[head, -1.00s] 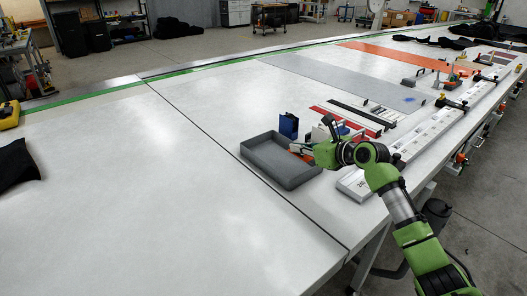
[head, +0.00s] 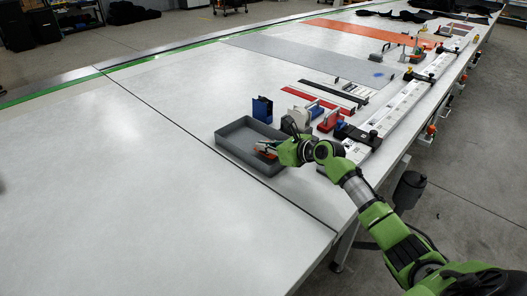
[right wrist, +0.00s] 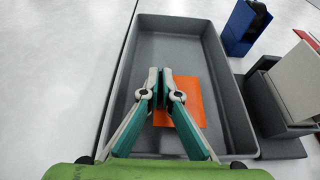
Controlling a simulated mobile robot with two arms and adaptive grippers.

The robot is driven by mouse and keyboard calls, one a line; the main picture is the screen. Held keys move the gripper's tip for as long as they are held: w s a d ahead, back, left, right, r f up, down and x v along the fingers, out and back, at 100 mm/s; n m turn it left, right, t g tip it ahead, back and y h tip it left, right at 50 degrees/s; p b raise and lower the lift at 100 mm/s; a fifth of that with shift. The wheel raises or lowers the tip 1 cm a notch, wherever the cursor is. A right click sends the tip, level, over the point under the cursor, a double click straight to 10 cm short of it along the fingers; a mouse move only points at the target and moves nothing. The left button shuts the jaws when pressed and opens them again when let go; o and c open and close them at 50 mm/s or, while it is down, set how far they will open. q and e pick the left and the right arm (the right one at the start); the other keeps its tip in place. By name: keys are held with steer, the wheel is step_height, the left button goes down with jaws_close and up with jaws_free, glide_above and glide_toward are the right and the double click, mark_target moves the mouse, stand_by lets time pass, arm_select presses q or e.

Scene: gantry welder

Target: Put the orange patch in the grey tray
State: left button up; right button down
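The grey tray (head: 226,149) stands on the white table; in the right wrist view its rim (right wrist: 117,85) frames my fingers. My right gripper (head: 262,149) reaches over the tray from the right. In the right wrist view its fingertips (right wrist: 160,72) are close together at the far edge of the orange patch (right wrist: 190,100), with orange showing between the fingers. The patch is inside the tray's outline, and whether it touches the floor cannot be told. In the head view only a bit of orange (head: 268,151) shows under the fingers. My left gripper is out of view.
A blue holder (head: 262,109) stands just behind the tray, with a light grey block (head: 298,117) and a red piece (head: 327,122) to the right. Red and black strips lie farther back. The table left of the tray is clear.

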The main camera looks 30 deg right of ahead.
steer(key=shift+f, duration=1)
steer(key=c, duration=2.3)
jaws_free()
steer(key=shift+f, duration=0.15)
steer(key=shift+s+d+r, duration=0.1)
steer(key=shift+s+r, duration=0.1)
steer(key=shift+r, duration=0.05)
steer(key=v, duration=1.1)
steer(key=shift+s+r, duration=0.1)
steer(key=shift+s, duration=0.2)
steer(key=shift+d, duration=0.1)
